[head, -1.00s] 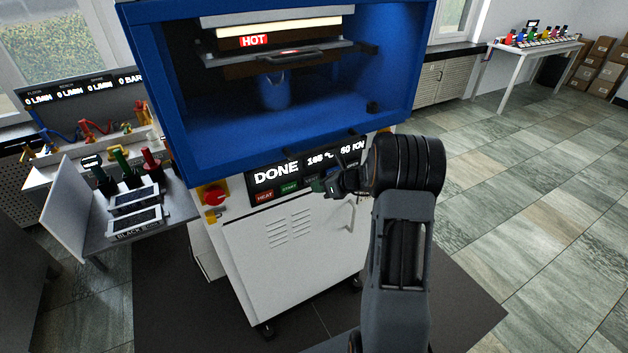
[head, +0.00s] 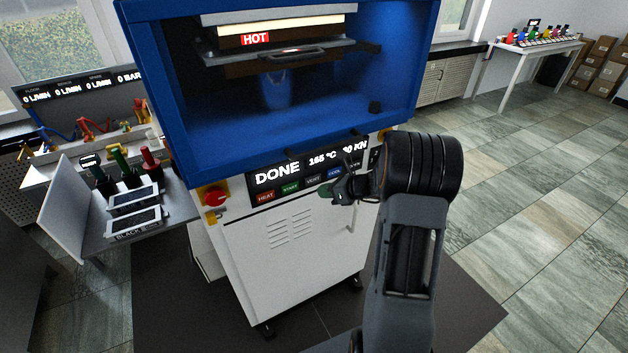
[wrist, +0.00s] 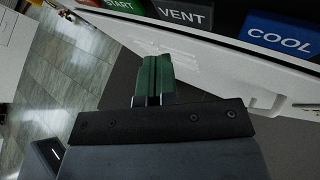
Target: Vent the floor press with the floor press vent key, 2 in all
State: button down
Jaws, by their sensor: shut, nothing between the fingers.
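The floor press (head: 165,110) has a blue frame over a white cabinet. Its panel display (head: 276,175) reads DONE and 165 °C; the force figure is partly covered by my arm. The dark vent key (head: 313,180) sits below the display, between START and COOL; its VENT label also shows at the top of the wrist view (wrist: 181,14). My gripper (head: 326,190), with green fingertips, is shut and empty just below the key row. In the wrist view the closed fingertips (wrist: 153,65) point toward the panel and appear apart from the vent key.
The COOL key (wrist: 282,33) is right of VENT and the START key (head: 290,187) left. A red knob (head: 214,196) is on the cabinet's left edge. A side table (head: 175,205) with coloured handles stands left. Floor at right is clear.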

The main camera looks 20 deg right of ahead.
jog(key=shift+s+f, duration=0.15)
jog(key=shift+s, duration=0.7)
jog(key=s+a+n+g+h, duration=0.1)
jog(key=s+a+n+g, duration=0.1)
jog(key=s+n+g, duration=0.35)
jog(key=s+a+n+g+h, duration=0.1)
jog(key=s+a+n+g, duration=0.15)
jog(key=s+n, duration=0.55)
jog(key=s+a+r+n+t+h, duration=0.1)
jog(key=s+a+r+n+h, duration=0.2)
jog(key=n, duration=0.5)
jog(key=s+a+r+n+t+h, duration=0.2)
jog(key=s+a+r+n+h, duration=0.1)
jog(key=r+n, duration=0.5)
jog(key=shift+s+a+r+h, duration=0.25)
jog(key=shift+s+a+h, duration=0.05)
jog(key=shift+s, duration=0.55)
